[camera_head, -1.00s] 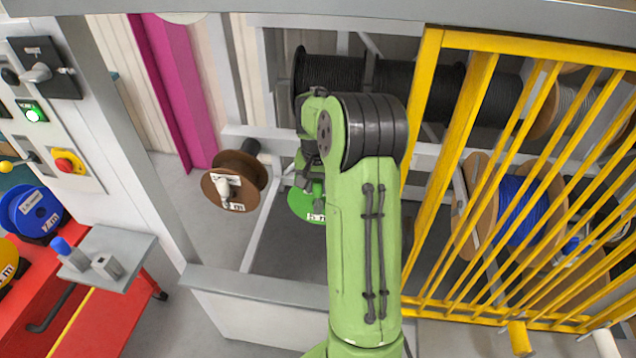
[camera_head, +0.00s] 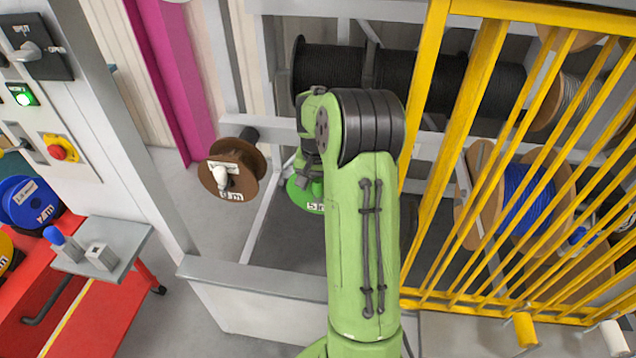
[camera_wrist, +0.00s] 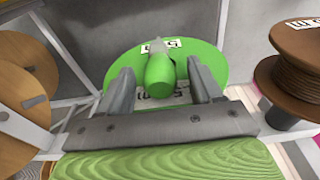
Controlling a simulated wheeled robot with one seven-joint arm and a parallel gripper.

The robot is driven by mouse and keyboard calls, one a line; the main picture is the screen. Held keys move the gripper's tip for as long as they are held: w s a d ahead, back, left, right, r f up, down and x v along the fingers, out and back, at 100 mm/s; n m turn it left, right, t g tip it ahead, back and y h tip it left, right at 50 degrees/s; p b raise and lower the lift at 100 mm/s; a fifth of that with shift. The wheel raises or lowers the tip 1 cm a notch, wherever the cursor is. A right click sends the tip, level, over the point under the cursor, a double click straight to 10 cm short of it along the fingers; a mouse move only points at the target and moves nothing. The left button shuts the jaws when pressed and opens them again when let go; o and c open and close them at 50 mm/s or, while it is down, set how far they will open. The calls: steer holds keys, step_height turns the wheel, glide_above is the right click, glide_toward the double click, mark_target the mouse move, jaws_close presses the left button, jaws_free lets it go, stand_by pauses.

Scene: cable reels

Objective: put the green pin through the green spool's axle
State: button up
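The green spool (camera_wrist: 208,58) faces me in the wrist view, with white labels on its face. The green pin (camera_wrist: 160,71) has a thick rounded green head pointing toward the camera and stands at the spool's middle; how deep it sits in the axle is hidden. My gripper (camera_wrist: 162,82) is open, one finger on each side of the pin's head, with gaps showing on both sides. In the head view the green spool (camera_head: 301,196) is partly hidden behind my arm, and my gripper (camera_head: 309,172) is in front of it.
A brown spool (camera_head: 247,178) with a white pin (camera_head: 220,176) hangs just left of the green one. A yellow barred fence (camera_head: 440,150) stands close on the right, with a blue-cable reel (camera_head: 525,205) behind it. A grey ledge (camera_head: 260,283) runs across the front.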

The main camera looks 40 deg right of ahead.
steer(key=shift+r, duration=0.1)
step_height(320, 180, up, 16)
steer(key=s+a+p, duration=0.1)
steer(key=p, duration=0.1)
steer(key=shift+a+f, duration=0.25)
steer(key=shift+a, duration=0.1)
stand_by(0.3)
